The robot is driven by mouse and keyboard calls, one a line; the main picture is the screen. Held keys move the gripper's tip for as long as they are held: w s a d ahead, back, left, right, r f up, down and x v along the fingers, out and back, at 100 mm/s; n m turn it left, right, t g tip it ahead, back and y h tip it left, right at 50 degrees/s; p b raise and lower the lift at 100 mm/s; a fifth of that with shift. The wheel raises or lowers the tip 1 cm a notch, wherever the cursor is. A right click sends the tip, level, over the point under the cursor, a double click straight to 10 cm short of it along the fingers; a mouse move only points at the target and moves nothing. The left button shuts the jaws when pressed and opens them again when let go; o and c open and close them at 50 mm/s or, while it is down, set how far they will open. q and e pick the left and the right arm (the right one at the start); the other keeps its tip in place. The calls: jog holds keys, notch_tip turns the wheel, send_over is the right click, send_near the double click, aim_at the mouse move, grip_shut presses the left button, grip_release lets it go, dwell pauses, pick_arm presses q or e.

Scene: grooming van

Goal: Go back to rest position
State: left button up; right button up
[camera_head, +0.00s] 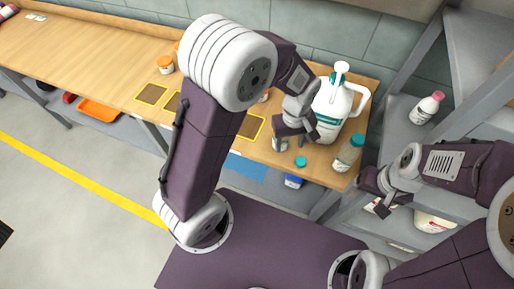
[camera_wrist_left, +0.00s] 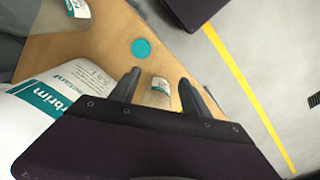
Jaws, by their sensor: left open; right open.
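My left gripper (camera_head: 293,133) is open, above the right end of the wooden bench beside a large white jug (camera_head: 331,118). In the left wrist view, my left gripper's two fingers (camera_wrist_left: 160,94) stand apart. The jar (camera_head: 280,144) is partly behind the gripper in the head view. My right gripper (camera_head: 378,190) is at the right, beside the grey shelf unit, with nothing visible in it.
The wooden bench (camera_head: 110,48) runs along the wall. A pink-capped bottle (camera_head: 427,108) stands on the grey shelving. Floor with a yellow line (camera_head: 75,178) is clear at left.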

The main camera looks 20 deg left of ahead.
pick_arm(q)
jog(key=s+a+r+m+t, duration=0.1)
jog(key=s+a+m, duration=0.5)
jog(key=a, duration=0.5)
jog(key=shift+s+m, duration=0.3)
jog(key=shift+s, duration=0.95)
jog(key=shift+s+a, duration=0.15)
